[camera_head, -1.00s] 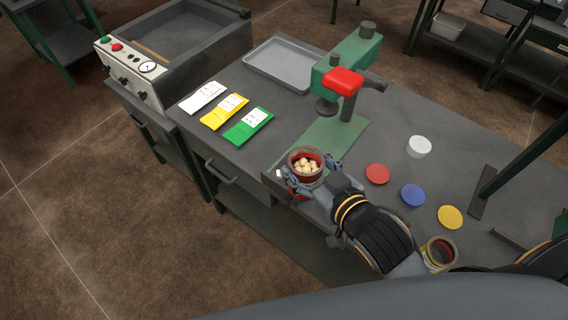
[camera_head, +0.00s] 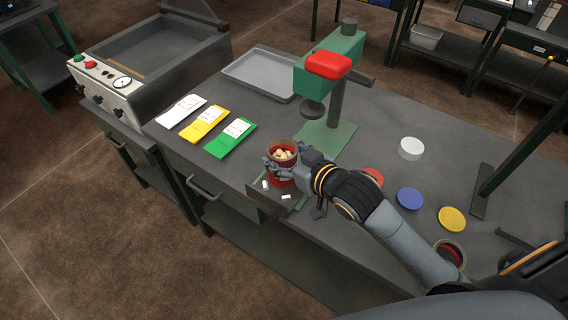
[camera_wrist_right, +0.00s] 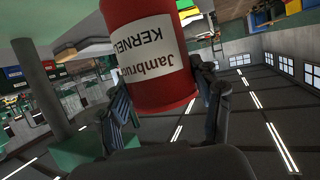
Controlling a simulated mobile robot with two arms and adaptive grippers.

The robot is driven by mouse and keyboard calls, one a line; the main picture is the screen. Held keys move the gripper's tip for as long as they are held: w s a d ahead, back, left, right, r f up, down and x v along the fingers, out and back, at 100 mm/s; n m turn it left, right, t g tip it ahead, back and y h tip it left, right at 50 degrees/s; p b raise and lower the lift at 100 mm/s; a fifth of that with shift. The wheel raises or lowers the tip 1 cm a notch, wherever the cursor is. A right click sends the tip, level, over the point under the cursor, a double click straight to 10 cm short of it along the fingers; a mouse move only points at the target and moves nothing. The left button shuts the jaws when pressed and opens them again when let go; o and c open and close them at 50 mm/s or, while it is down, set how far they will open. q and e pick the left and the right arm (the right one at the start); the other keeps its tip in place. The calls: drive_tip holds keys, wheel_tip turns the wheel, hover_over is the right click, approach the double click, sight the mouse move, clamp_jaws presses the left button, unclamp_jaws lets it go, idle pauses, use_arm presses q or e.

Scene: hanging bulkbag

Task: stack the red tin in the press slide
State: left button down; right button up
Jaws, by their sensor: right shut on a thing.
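The red tin (camera_head: 284,171), open on top with pale lumps inside, is held upright in my right gripper (camera_head: 283,164). In the right wrist view the fingers close on both sides of the tin (camera_wrist_right: 150,55), whose label appears upside down. The green press (camera_head: 314,82) with a red top stands on the bench behind the tin. The press slide (camera_head: 262,198), a dark piece with small white pads, juts out at the bench's front edge. The tin is over or on it; contact is not clear. My left gripper is not in view.
Red (camera_head: 373,176), blue (camera_head: 410,199) and yellow (camera_head: 452,219) discs and a white cup (camera_head: 411,148) lie to the right. Another open tin (camera_head: 450,252) is near my forearm. White, yellow and green packets (camera_head: 230,138) and a grey tray (camera_head: 258,74) are to the left.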

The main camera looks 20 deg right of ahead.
drive_tip(key=shift+w+d+f, duration=0.15)
drive_tip(key=shift+w+f, duration=0.25)
drive_tip(key=shift+f, duration=1.7)
drive_tip(key=shift+f, duration=0.1)
drive_tip(key=o, duration=1.3)
drive_tip(key=b+v, duration=0.1)
drive_tip(key=v, duration=1.1)
drive_tip(key=shift+b, duration=0.3)
